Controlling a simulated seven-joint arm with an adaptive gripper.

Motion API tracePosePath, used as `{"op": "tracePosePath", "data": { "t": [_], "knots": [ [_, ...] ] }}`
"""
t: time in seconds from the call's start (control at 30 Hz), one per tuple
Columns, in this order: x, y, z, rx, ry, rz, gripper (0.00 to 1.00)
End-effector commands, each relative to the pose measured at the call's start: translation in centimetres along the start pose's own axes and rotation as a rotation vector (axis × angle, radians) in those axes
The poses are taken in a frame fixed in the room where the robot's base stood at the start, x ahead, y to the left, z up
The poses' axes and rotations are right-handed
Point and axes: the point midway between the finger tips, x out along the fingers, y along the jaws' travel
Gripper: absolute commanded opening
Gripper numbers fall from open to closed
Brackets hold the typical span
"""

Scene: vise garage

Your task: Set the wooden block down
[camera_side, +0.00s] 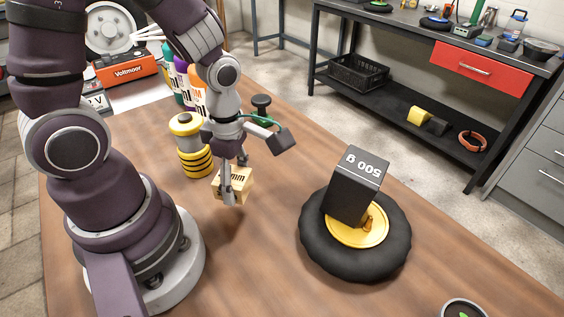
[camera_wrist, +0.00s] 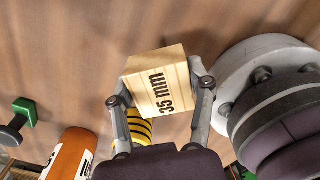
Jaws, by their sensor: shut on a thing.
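The wooden block (camera_side: 237,184) is a pale cube. In the wrist view the block (camera_wrist: 158,80) carries the black print "35 mm". My gripper (camera_side: 229,186) is shut on the block, with one finger on each side of it. My gripper also shows in the wrist view (camera_wrist: 160,92), its fingers pressed to the block's left and right faces. The block is over the brown wooden table (camera_side: 260,265), close to its surface. I cannot tell for sure whether its underside touches the table, since that face is hidden.
A yellow-and-black striped canister (camera_side: 193,150) stands just behind the block. A dark "500 g" weight (camera_side: 352,190) sits tilted on a black wheel with a yellow hub (camera_side: 315,250) to the right. Bottles (camera_side: 188,85) stand at the back. The table between gripper and wheel is clear.

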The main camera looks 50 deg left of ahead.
Motion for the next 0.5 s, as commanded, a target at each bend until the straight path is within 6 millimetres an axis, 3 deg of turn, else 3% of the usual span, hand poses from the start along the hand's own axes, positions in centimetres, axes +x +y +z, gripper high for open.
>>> {"op": "tracePosePath", "data": {
  "t": [0.1, 0.2, 0.5],
  "knots": [
    [0.4, 0.6, -1.9, -0.095, 0.000, 0.000, 0.17],
    [0.6, 1.5, -2.0, -0.121, -0.002, 0.001, 0.17],
    [1.5, 8.9, 2.3, -0.121, -0.001, 0.000, 0.17]
  ]
}}
